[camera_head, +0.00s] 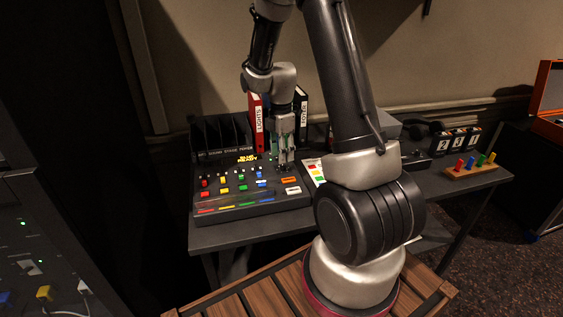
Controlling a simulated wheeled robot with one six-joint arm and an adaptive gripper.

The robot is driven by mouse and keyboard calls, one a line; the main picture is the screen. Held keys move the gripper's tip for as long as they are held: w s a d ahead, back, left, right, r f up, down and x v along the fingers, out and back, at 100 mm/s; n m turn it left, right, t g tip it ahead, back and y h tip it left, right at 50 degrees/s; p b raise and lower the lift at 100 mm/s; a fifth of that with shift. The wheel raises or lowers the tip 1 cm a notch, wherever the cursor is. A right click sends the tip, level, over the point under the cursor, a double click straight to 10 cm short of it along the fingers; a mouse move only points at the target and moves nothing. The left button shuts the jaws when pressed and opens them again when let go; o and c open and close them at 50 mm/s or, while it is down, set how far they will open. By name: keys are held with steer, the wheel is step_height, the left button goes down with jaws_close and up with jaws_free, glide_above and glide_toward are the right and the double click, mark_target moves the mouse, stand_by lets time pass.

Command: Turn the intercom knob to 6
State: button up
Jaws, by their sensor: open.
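The mixing desk (225,212) is a dark sloped console with rows of coloured knobs, faders and buttons. My gripper (285,168) points down over the right rear part of the console, above the orange button (289,180). Its jaws are open. I cannot tell whether the fingertips touch the panel or stand around a knob. I cannot make out the intercom knob, its scale or its setting; the gripper covers that part of the panel.
Red (257,125) and black-and-white binders stand behind the console. A sheet with coloured marks (314,172) lies to its right. A wooden block with coloured pegs (471,169) and several numbered black boxes (455,140) are on the desk's right side. My arm hides the middle.

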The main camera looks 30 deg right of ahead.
mark_target(283, 166)
steer(key=shift+s+f, duration=0.1)
steer(key=shift+f, duration=1.85)
steer(key=shift+c, duration=0.2)
jaws_close()
steer(key=shift+d, duration=0.1)
